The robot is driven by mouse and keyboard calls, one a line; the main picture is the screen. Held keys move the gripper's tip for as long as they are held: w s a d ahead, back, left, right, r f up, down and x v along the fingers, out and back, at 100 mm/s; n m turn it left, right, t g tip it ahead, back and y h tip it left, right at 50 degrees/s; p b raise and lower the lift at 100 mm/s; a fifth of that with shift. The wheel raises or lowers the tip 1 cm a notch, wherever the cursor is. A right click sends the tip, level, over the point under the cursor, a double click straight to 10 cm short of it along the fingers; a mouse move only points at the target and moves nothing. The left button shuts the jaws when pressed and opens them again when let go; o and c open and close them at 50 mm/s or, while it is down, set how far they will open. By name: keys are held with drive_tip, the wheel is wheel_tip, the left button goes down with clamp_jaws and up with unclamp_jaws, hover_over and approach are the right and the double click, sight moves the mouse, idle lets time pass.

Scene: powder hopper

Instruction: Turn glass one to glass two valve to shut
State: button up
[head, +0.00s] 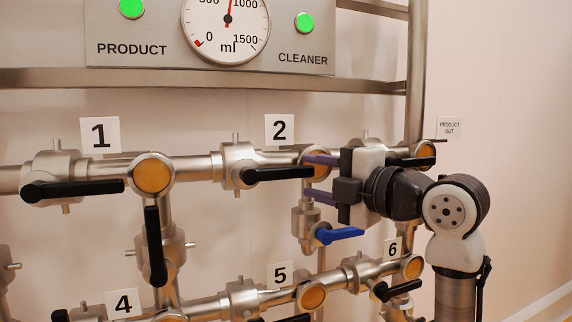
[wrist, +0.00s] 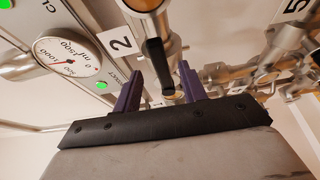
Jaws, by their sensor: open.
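The label 2 (head: 279,129) sits above a steel valve (head: 238,165) on the upper pipe. Its black lever handle (head: 272,175) lies level along the pipe, pointing right. My gripper (head: 308,176) is open at the handle's free end, its purple fingers one above the other. In the wrist view the handle (wrist: 155,55) reaches between the two fingers of my gripper (wrist: 160,68), with no clear grip on it. The label 2 (wrist: 121,40) also shows there. No label reads glass one or glass two, so I cannot tell by name which valve the task means.
A blue handle (head: 340,235) is just below my gripper. Labels 4, 5 and 6 mark lower valves. A gauge (head: 225,40) is above.

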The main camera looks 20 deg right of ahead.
sight(299, 173)
drive_tip(key=p+x, duration=0.1)
drive_tip(key=x, duration=0.6)
drive_tip(key=shift+w+a+p, duration=0.1)
drive_tip(key=shift+w+p, duration=0.1)
drive_tip(key=shift+p, duration=0.2)
clamp_jaws()
